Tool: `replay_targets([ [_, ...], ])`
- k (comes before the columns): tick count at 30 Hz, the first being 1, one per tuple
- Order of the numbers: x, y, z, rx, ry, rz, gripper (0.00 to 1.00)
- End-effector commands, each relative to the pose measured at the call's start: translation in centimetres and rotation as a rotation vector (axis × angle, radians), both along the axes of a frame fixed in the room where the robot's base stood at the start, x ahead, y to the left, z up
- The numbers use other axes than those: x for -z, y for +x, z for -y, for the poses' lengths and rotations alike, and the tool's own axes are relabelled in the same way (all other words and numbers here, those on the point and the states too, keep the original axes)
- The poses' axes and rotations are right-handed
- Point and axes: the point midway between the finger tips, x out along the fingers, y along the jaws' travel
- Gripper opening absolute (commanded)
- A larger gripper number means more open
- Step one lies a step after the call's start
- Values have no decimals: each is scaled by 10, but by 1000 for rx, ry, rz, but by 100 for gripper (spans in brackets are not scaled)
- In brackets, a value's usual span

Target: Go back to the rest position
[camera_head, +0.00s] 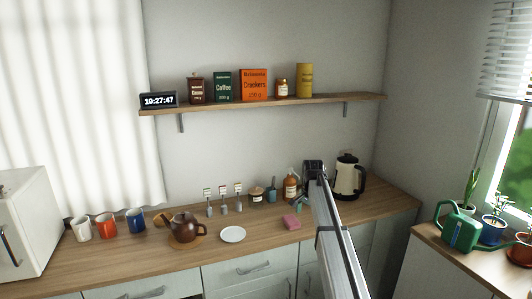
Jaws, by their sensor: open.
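My arm reaches from the bottom of the head view up towards the back of the counter. My gripper (313,170) is at its far end, dark and small, and open. It appears in front of the wall, between an amber bottle (291,187) and a cream and black kettle (347,177). Nothing shows held in it. The arm hides part of the counter and cabinets behind it.
The wooden counter (150,247) holds several mugs, a brown teapot (185,226), a white plate (232,234) and a pink sponge (291,222). A shelf (230,104) with packages hangs above. A green watering can (462,230) and plants stand at the right.

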Motion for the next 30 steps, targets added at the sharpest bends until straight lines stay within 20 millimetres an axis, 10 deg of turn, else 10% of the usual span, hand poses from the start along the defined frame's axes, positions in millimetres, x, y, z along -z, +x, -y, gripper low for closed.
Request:
replay_targets([
  [11, 144, -92, 0, -339, -26, -29, 100],
  [21, 309, -244, 0, -631, -11, -146, 100],
  [30, 406, -398, 0, -803, 41, -272, 100],
])
